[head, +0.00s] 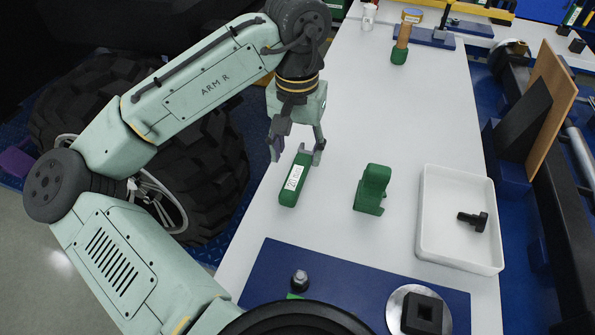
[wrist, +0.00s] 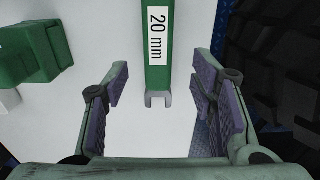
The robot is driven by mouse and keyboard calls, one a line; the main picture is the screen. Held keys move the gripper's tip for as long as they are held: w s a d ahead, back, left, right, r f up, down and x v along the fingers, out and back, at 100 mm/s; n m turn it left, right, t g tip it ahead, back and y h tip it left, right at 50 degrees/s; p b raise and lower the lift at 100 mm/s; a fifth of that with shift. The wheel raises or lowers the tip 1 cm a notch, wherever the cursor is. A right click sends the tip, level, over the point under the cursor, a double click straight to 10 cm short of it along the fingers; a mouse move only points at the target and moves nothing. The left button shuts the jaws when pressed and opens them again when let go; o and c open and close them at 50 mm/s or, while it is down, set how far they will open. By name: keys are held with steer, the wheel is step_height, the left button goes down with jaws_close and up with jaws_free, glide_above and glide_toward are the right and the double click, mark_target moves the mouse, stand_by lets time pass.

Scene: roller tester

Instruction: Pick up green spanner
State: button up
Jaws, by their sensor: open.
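The green spanner (head: 293,184) lies on the white bench top, with a white label on its upper face. In the wrist view the spanner (wrist: 158,75) runs down from the top edge, its label reads "20 mm", and its forked end points toward my gripper. My gripper (head: 295,150) is open above the far end of the spanner in the head view. In the wrist view my gripper (wrist: 156,98) has its two fingers apart, one on each side of the forked end, with clear gaps. Nothing is between the pads except that end's tip.
A green block-like holder (head: 372,188) stands to the right of the spanner; it also shows in the wrist view (wrist: 30,48). A white tray (head: 430,235) holds a dark bolt (head: 473,220). A blue plate (head: 262,275) lies in front. A large tyre (head: 215,150) is left of the bench.

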mark_target(298, 170)
steer(key=f, duration=0.3)
steer(key=f+p, duration=0.1)
steer(key=f, duration=0.1)
steer(key=shift+s+f, duration=0.15)
steer(key=shift+s, duration=0.1)
jaws_close()
stand_by(0.4)
stand_by(0.5)
